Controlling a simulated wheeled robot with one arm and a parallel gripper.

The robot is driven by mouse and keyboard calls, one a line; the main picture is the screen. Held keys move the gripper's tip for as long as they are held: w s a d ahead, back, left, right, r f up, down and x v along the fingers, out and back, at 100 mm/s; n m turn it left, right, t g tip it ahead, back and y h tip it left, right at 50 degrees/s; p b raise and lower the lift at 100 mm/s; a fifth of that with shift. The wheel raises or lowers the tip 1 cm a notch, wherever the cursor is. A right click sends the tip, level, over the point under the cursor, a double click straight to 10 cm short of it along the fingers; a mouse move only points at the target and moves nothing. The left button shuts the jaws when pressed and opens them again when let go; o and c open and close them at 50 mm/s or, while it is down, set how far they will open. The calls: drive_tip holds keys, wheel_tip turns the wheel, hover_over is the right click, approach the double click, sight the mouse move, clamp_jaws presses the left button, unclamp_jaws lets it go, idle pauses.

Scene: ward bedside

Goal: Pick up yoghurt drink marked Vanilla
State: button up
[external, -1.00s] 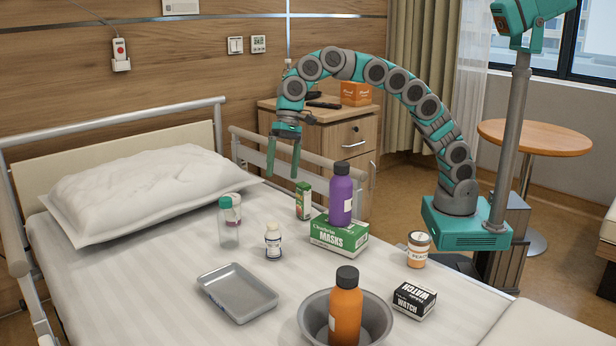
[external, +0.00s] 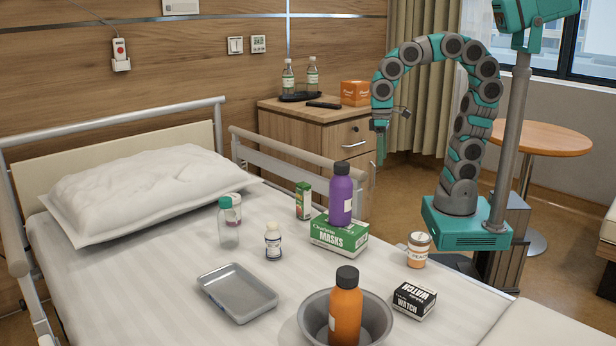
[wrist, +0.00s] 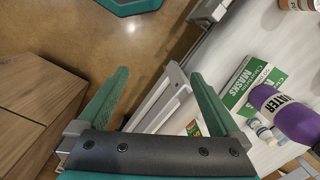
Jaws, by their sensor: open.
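No label that I can read says Vanilla. A small white bottle with a blue-marked label (external: 273,242) stands upright on the bed, left of the green masks box. Another small bottle with a purplish label (external: 233,209) stands farther left, partly hidden by a clear bottle with a green cap (external: 228,230). I cannot tell which, if either, is the Vanilla drink. My gripper (external: 380,158) hangs open and empty beyond the bed's side rail, far right of both. In the wrist view the gripper (wrist: 158,78) shows spread fingers with nothing between them.
The masks box (external: 338,236) carries a purple bottle (external: 341,195). The rail (external: 290,152) borders the bedside cabinet (external: 320,135).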

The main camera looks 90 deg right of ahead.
drive_tip(key=s+d+f+n, duration=0.1)
drive_tip(key=s, duration=0.4)
drive_tip(key=s+d+f+n, duration=0.1)
drive_tip(key=s+d+f, duration=0.1)
drive_tip(key=s, duration=0.2)
drive_tip(key=s+d+f+n+g+h, duration=0.1)
drive_tip(key=s+f, duration=0.1)
drive_tip(key=s, duration=0.3)
drive_tip(key=shift+s+d+f, duration=0.1)
drive_tip(key=shift+s+d, duration=0.05)
drive_tip(key=shift+s, duration=0.15)
drive_tip(key=shift+c, duration=0.6)
drive_tip(key=shift+s, duration=0.15)
drive_tip(key=shift+c, duration=0.8)
